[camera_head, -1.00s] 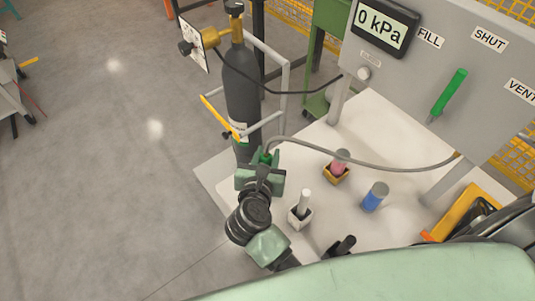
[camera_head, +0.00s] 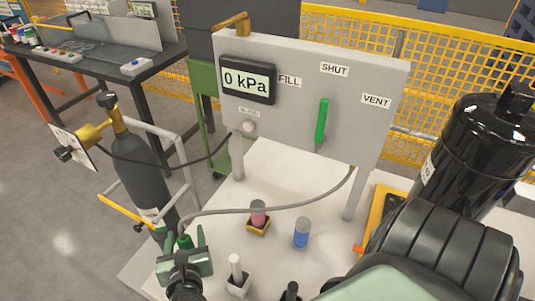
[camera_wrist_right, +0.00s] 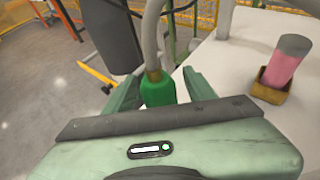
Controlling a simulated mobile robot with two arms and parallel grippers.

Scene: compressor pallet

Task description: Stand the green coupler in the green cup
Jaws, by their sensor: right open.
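The green coupler (camera_head: 185,241) hangs at the end of the grey hose and looks upright near the left edge of the white table. My right gripper (camera_head: 184,257) is around it. In the right wrist view the coupler (camera_wrist_right: 158,90), with a brass collar, is between the spread fingers of my right gripper (camera_wrist_right: 160,92), with gaps showing on both sides. Its lower end is hidden behind the gripper body. I cannot make out a green cup separately from the coupler. My left gripper is not in view.
On the white table (camera_head: 275,165) stand a pink cylinder (camera_head: 258,212) in a yellow cup, a blue cylinder (camera_head: 302,233) and a white piece (camera_head: 236,266) in a white cup. A dark gas cylinder (camera_head: 138,180) is at the left. A gauge panel (camera_head: 290,130) rises behind.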

